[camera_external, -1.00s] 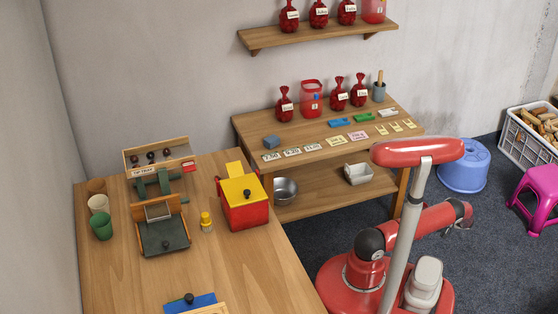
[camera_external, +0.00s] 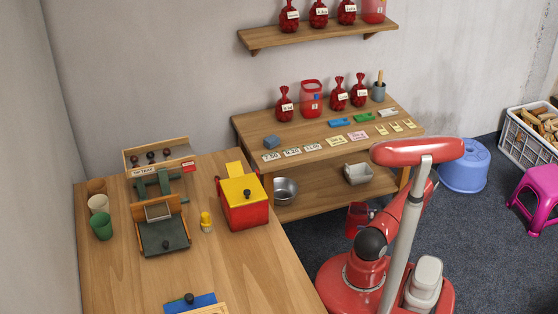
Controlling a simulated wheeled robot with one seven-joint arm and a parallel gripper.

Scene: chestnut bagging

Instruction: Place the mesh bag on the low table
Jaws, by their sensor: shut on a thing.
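A red mesh bag (camera_external: 356,219) shows low beside the front of the low wooden table (camera_external: 248,122), left of my arm. My gripper (camera_external: 370,214) is shut on it; the fingers are small and partly hidden by my red arm. The bag hangs apart from the tabletop, in front of the lower shelf (camera_external: 318,192) and below the top's level.
Price cards (camera_external: 335,141) and coloured clips (camera_external: 364,118) lie across the tabletop's front and middle. A blue stool (camera_external: 464,168) stands right.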

